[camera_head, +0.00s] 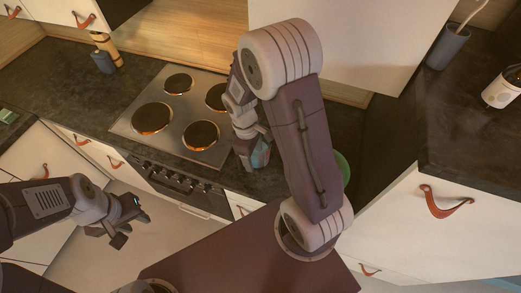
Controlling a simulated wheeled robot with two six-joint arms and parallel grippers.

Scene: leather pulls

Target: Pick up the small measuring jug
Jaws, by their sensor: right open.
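A small blue-teal, glassy-looking vessel (260,156), which looks like the measuring jug, stands on the dark counter just right of the hob. It is partly hidden by my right gripper (246,157), which reaches down at its left side. The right gripper is open; its fingertips are small and partly hidden, so I cannot tell whether they touch the jug. My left gripper (130,222) is low at the left, in front of the oven and away from the counter. Its two fingers are apart and nothing is between them.
A hob (170,146) with several glowing orange-rimmed plates lies left of the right gripper. A green round object (342,168) shows partly behind my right arm. A pepper mill (108,47) and dark cup (103,62) stand back left. A utensil pot (447,46) and labelled jar (502,88) stand right.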

